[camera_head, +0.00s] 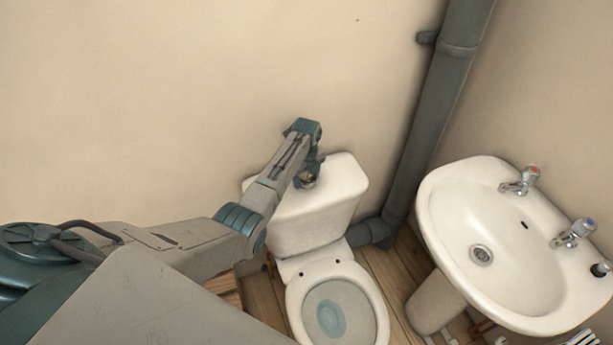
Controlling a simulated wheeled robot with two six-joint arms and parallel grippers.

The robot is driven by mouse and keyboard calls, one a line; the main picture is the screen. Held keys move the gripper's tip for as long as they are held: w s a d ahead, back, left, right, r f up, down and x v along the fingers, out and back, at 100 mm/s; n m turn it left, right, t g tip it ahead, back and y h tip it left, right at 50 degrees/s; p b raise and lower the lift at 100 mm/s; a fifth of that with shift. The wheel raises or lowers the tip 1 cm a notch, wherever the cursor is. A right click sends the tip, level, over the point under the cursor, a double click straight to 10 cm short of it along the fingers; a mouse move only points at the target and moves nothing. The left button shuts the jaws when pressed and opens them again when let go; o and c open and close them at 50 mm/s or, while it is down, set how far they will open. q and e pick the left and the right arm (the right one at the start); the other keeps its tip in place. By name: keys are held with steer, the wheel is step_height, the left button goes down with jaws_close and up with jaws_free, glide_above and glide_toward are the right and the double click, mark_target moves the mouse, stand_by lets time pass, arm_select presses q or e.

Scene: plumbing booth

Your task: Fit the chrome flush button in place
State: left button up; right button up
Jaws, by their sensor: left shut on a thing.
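My left gripper (311,172) is over the top of the white toilet cistern (340,189), near the middle of its lid. It is shut on the chrome flush button (308,182), a small shiny round piece at its fingertips. The button is at or just above the lid; I cannot tell whether it touches. The hole for it is hidden under the gripper and button. My right gripper is not in view.
The toilet bowl (359,284) stands open below the cistern. A grey soil pipe (428,125) rises just right of the cistern. A white basin (447,212) with two taps is at the right. The wall behind is bare.

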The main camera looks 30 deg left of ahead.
arm_select(q)
steer(key=o, duration=1.2)
steer(key=shift+s+f, duration=0.1)
step_height(320, 180, up, 11)
steer(key=b, duration=0.2)
